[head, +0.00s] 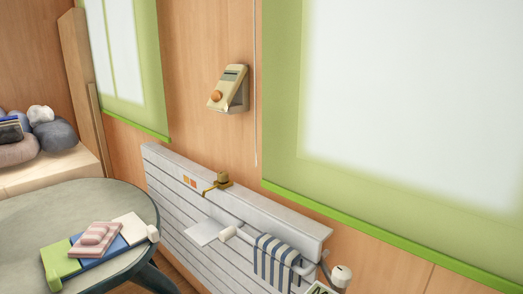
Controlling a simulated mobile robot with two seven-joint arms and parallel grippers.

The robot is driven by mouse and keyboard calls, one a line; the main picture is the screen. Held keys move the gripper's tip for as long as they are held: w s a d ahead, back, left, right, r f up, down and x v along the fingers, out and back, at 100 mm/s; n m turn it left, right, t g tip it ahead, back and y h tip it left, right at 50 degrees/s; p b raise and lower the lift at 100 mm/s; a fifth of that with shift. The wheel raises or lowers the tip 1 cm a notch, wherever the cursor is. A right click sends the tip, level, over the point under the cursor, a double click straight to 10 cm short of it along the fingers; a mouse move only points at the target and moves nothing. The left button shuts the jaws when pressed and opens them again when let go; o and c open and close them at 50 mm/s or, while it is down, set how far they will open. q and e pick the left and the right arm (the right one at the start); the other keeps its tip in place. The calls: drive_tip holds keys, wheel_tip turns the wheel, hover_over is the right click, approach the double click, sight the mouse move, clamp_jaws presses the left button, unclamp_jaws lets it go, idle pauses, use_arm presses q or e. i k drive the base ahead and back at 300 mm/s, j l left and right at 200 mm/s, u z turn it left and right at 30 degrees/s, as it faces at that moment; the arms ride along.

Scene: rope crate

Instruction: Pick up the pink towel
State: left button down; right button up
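A pink folded cloth with paler stripes, which looks like the pink towel (95,239), lies on the round grey-green table (40,210) at the lower left. It rests on top of a blue flat item (112,250). A green flat item (58,264) lies at its left and a white one (131,227) at its right. Nothing touches the towel from above. Neither of my grippers can be made out in the head view.
A white slatted panel (170,210) stands along the wall right of the table, with a blue-and-white striped towel (272,258) hanging on a rail. Cushions (55,136) lie on a wooden bench (50,170) at the left. A wall box (230,90) hangs between the windows.

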sight(94, 244)
drive_tip(key=u, duration=1.45)
